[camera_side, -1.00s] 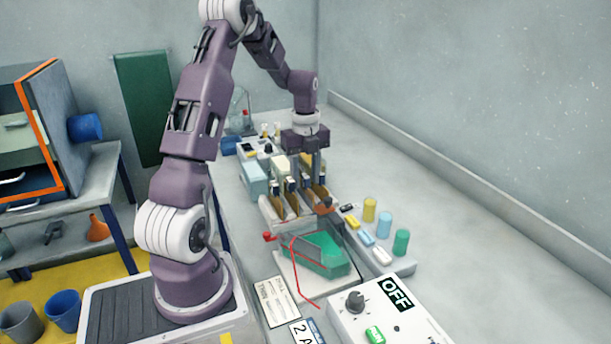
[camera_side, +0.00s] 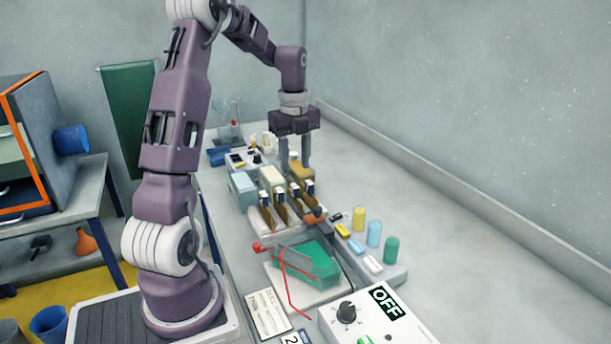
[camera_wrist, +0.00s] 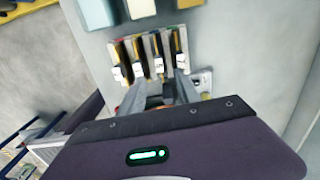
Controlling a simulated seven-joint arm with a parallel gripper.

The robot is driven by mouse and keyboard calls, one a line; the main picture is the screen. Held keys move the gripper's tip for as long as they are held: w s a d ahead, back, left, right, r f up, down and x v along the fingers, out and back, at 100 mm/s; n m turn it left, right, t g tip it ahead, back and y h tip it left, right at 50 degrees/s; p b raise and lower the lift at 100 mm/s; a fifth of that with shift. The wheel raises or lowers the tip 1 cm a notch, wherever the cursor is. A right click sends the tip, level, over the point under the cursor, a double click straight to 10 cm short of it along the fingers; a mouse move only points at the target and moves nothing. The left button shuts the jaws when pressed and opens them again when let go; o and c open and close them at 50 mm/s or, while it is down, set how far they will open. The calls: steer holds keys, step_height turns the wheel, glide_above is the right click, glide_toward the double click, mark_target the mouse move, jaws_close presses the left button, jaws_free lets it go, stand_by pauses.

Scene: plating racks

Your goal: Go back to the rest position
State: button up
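My gripper (camera_side: 295,165) hangs fingers-down above the back part of the rack (camera_side: 262,228) in the side view. Its two fingers are apart with nothing visible between them. The rack holds several brown plates (camera_side: 281,212) with dark, white-labelled clips on top, standing side by side. In the wrist view, my gripper's fingers (camera_wrist: 160,82) are also spread, and the row of plates (camera_wrist: 150,48) lies beyond them. The fingertips appear clear of the plates, though the exact height is hard to tell.
A green tank (camera_side: 308,262) with a red wire (camera_side: 286,284) stands in front of the rack. Coloured cylinders (camera_side: 374,234) stand to the right, and a control box marked OFF (camera_side: 376,318) is at the front. Pale blocks (camera_side: 243,190) sit behind.

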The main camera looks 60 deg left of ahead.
steer(key=s+d+r+n+t+y, duration=0.15)
steer(key=d+r+n, duration=0.3)
steer(key=d, duration=0.45)
steer(key=s+d+r+n+t, duration=0.1)
steer(key=s+d+r+n, duration=0.15)
steer(key=d+r, duration=0.45)
steer(key=s+d+f+n+t+h, duration=0.1)
steer(key=s+d+f+n+t, duration=0.1)
steer(key=s+d+n, duration=0.8)
steer(key=s+d+t, duration=0.1)
steer(key=s+d, duration=0.1)
steer(key=d, duration=0.1)
steer(key=shift+s+f+n+h, duration=0.25)
steer(key=shift+n+h, duration=0.05)
steer(key=shift+h, duration=0.05)
steer(key=shift+d, duration=0.1)
